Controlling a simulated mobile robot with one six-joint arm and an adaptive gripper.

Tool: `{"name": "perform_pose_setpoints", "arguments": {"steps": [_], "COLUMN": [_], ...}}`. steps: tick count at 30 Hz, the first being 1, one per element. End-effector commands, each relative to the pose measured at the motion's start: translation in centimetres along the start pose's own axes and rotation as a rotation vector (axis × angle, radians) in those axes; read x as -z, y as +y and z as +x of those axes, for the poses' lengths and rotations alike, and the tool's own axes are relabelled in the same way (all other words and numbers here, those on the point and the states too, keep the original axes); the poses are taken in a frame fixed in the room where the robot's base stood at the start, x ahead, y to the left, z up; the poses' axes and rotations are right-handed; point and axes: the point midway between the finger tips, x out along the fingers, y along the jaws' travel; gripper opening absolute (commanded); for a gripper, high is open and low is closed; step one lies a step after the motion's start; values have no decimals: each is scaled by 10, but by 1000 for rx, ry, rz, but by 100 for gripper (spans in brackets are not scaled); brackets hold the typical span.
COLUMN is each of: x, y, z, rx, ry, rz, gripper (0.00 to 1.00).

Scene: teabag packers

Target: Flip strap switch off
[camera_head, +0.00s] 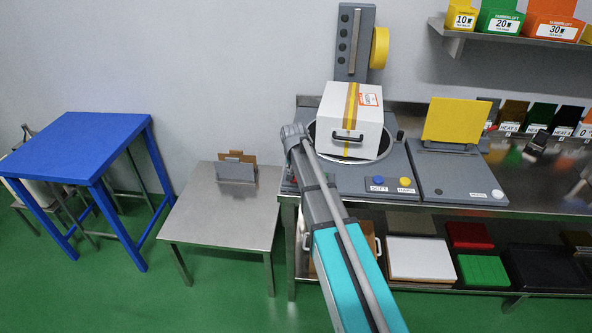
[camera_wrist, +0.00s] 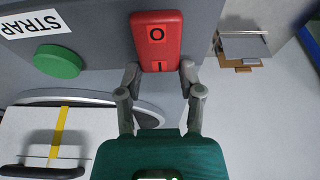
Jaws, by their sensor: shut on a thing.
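The red strap switch (camera_wrist: 156,30), marked O and I, is on the grey panel in the wrist view. The STRAP label (camera_wrist: 30,24) and a round green button (camera_wrist: 58,61) are to its left. My gripper (camera_wrist: 160,72) is shut on the switch, with one finger at each side of its end near the I mark. Whether the switch is tipped to O or I is hard to tell. In the head view my gripper (camera_head: 293,134) is at the left side of the strapping machine (camera_head: 362,178), and the switch is not clearly visible there.
A white box (camera_head: 368,106) with a yellow strap and dark handle stands on the machine's round plate, close to my gripper. A low steel table (camera_head: 225,215) and a blue table (camera_head: 80,146) are to the left. A yellow panel (camera_head: 455,120) stands to the right.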

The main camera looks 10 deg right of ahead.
Motion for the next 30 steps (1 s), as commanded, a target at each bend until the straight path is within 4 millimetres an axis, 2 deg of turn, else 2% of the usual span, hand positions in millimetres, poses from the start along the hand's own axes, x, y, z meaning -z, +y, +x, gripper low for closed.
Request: {"name": "perform_pose_setpoints", "arguments": {"steps": [1, 6, 16, 17, 21, 22, 30], "x": [-5, -5, -3, -3, -3, -3, -3], "y": [1, 1, 0, 0, 0, 0, 0], "z": [0, -2, -3, -3, -3, -3, -3], "rx": [0, 0, 0, 0, 0, 0, 0], "ry": [27, 93, 102, 102, 102, 102, 103], "rz": [-1, 0, 0, 0, 0, 0, -1], "gripper": [1, 1, 1, 52, 78, 83, 83]}}
